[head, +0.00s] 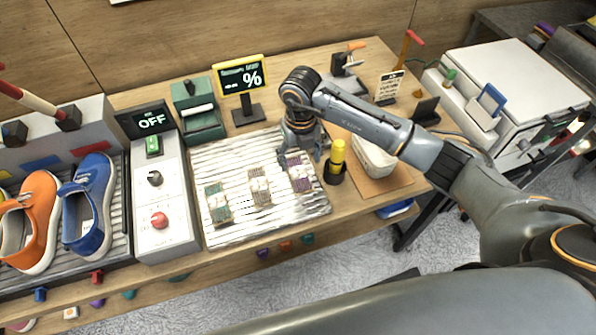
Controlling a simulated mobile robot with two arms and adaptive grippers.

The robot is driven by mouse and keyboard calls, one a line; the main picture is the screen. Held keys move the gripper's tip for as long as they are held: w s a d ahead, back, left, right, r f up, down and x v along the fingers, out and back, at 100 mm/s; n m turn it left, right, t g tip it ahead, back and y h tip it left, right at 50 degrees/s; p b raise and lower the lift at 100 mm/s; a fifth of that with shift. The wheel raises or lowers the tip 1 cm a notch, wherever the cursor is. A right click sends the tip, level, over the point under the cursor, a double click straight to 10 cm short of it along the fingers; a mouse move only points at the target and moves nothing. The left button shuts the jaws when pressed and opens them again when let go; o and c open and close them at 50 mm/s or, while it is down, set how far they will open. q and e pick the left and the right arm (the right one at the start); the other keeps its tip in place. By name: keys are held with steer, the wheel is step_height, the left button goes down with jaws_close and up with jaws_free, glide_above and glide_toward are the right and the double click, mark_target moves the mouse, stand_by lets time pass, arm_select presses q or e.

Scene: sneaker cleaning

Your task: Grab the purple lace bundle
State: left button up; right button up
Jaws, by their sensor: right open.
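The purple lace bundle (301,178) lies at the right of a row of three bundles on a white ribbed mat (232,160), with a pale band around its middle. A brown-grey bundle (260,192) lies in the middle and a green one (218,203) at the left. My right gripper (300,158) points down at the far end of the purple bundle, its fingers open. It partly hides that end; whether it touches the bundle I cannot tell. My left gripper is not in view.
A yellow-capped bottle (337,158) in a dark holder stands close right of the gripper. A percent sign display (242,78) stands behind the mat. A control box (160,195) stands left.

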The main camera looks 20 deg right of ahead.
mark_target(298, 172)
steer(key=f, duration=0.1)
steer(key=f+p, duration=0.1)
steer(key=f, duration=0.1)
steer(key=shift+s+a+f+p, duration=0.15)
steer(key=shift+a+f+p, duration=0.2)
steer(key=shift+p, duration=0.05)
steer(key=shift+f, duration=0.6)
steer(key=c, duration=1)
steer(key=shift+c, duration=0.2)
